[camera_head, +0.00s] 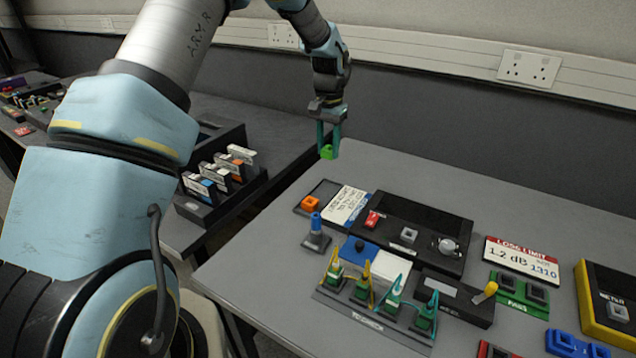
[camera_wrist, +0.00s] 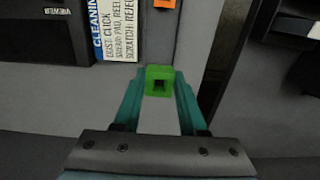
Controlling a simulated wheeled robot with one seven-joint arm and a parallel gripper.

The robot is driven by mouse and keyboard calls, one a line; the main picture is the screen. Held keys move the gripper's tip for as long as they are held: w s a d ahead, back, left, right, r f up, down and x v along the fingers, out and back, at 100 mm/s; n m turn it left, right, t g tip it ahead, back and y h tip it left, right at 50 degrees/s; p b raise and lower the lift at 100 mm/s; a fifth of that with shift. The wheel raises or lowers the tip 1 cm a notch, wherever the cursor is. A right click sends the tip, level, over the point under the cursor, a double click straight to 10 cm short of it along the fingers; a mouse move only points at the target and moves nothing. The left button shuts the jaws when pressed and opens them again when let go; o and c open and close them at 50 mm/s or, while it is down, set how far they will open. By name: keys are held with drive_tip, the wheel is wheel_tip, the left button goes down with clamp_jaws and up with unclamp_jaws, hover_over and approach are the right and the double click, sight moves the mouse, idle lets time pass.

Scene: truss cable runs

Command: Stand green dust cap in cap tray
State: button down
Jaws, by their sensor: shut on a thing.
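The green dust cap (camera_head: 327,152) is a small bright green block with a square opening. My gripper (camera_head: 328,145) is shut on it and holds it in the air near the far left edge of the right-hand table. In the wrist view the cap (camera_wrist: 159,82) sits between the teal fingertips (camera_wrist: 160,90). The likely cap tray (camera_head: 322,190) is a small dark tray beside the white and blue cleaning card, with an orange cap (camera_head: 310,203) at its near end. The tray lies apart from the gripper, nearer the camera. The wrist view shows the orange cap (camera_wrist: 164,3) at its top edge.
The cleaning card (camera_head: 345,206) and a black device box (camera_head: 415,230) lie right of the tray. A blue-topped tool (camera_head: 316,230) stands in front. Left, across a gap, a black rack (camera_head: 205,210) holds several modules. The table's far area is clear.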

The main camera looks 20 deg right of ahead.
wheel_tip(320, 180, down, 8)
drive_tip(key=p, duration=0.3)
drive_tip(key=shift+f, duration=0.4)
drive_tip(key=shift+f+b, duration=0.45)
drive_tip(key=shift+f, duration=0.05)
drive_tip(key=shift+f, duration=0.15)
drive_tip(key=shift+c, duration=2.3)
unclamp_jaws()
